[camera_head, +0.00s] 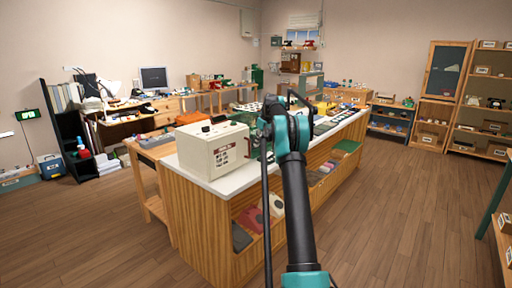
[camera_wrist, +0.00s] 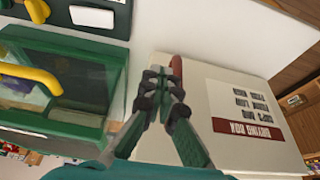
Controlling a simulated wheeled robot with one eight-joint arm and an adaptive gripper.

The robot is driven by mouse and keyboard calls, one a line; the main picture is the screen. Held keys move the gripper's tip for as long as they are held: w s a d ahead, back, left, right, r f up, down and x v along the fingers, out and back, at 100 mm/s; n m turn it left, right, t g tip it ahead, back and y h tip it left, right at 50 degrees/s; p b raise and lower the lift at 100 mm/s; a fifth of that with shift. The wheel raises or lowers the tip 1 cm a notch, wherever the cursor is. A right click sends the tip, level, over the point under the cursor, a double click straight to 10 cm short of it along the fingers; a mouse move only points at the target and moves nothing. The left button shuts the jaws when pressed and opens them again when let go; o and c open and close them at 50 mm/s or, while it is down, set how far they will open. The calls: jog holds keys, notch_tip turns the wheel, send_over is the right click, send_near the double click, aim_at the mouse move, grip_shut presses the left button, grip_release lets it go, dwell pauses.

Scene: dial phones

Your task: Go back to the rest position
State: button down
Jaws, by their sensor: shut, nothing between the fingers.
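My gripper (camera_wrist: 164,88) is shut and empty in the wrist view, its fingertips together in front of a cream box with a dark red label (camera_wrist: 250,115). I cannot tell whether the fingers touch the box. In the head view the same cream box (camera_head: 213,150) stands on the near end of the white counter top (camera_head: 215,183). My arm rises in front of the counter, and its wrist end is just right of the box. The gripper fingers are hard to make out in the head view.
A green case with a clear window and yellow handle (camera_wrist: 60,85) is beside the gripper in the wrist view. The wooden counter (camera_head: 205,225) has coloured items on its shelf. A desk with a monitor (camera_head: 154,79) stands at the back left. The wooden floor at right (camera_head: 400,200) is clear.

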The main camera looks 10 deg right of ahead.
jog(key=v, duration=0.7)
jog(key=s+a+m+h, duration=0.1)
jog(key=s+a, duration=0.2)
jog(key=s, duration=0.3)
jog(key=s+a+m, duration=0.1)
jog(key=s+a, duration=0.2)
jog(key=s, duration=0.2)
jog(key=s+a+f+m, duration=0.2)
jog(key=s+f, duration=0.5)
jog(key=s, duration=0.9)
jog(key=s+a+f+m+h, duration=0.1)
jog(key=s+a+f, duration=0.2)
jog(key=s+f, duration=0.4)
jog(key=s+a+f+m, duration=0.2)
jog(key=s+f, duration=0.5)
jog(key=s, duration=1.9)
jog(key=shift+a+m+t+h, duration=0.3)
jog(key=shift+a+t+h, duration=0.1)
jog(key=shift+a, duration=0.05)
jog(key=shift+s, duration=0.1)
